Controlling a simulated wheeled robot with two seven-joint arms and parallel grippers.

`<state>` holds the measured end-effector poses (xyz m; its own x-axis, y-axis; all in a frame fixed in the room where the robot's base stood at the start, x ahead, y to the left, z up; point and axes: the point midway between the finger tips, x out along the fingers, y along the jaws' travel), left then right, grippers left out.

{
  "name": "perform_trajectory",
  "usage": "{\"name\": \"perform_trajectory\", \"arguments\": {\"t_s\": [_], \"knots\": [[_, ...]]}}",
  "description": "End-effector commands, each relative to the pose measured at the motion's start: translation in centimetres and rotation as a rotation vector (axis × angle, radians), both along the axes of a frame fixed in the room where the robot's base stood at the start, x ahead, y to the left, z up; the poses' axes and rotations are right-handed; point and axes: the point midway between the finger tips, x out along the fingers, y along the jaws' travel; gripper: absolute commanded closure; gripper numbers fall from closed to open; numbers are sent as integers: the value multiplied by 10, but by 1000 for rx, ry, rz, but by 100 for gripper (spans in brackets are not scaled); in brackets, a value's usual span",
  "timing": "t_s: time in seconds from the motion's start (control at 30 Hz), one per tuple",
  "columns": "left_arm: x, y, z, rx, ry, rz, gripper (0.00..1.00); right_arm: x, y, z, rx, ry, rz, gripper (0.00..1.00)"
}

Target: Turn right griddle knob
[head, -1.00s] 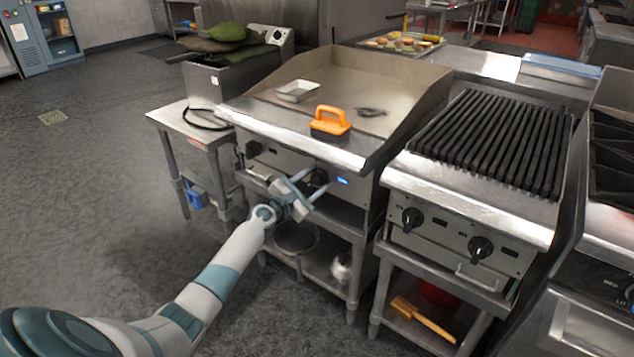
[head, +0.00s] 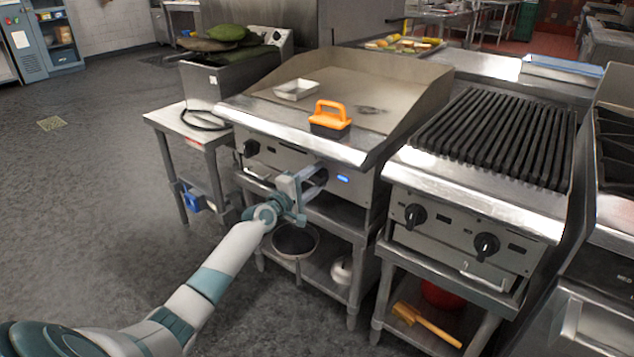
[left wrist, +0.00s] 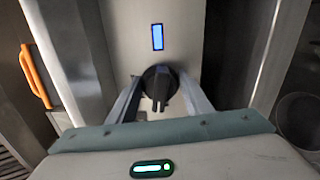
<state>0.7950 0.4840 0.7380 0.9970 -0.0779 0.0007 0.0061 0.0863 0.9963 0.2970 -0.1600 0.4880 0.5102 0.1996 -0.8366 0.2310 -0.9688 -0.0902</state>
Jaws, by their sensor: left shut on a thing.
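The griddle (head: 370,85) stands in the middle of the head view, with two knobs on its front panel. The left griddle knob (head: 251,148) is free. The right griddle knob (left wrist: 158,84) is black and shows between my left gripper's fingers in the left wrist view; in the head view the gripper mostly hides it. A lit blue display (left wrist: 157,37) is beside this knob, and it also shows in the head view (head: 343,179). My left gripper (head: 312,181) is at the panel, shut on the right knob. My right gripper is out of view.
An orange-handled scraper block (head: 330,118) and a small metal pan (head: 296,89) sit on the griddle top. A grill (head: 497,135) with two knobs stands to the right. A steel side table (head: 190,125) is at the left. The floor at left is clear.

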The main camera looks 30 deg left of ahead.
Motion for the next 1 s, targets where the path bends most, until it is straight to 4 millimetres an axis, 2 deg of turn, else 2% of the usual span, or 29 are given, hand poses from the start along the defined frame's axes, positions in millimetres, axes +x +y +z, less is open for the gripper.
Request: {"name": "perform_trajectory", "arguments": {"t_s": [0.5, 1.0], "knots": [[0, -1, -5, 491, -35, -3, 77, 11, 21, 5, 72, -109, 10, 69], [0, 0, -5, 963, -71, -4, 77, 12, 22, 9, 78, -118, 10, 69]]}}
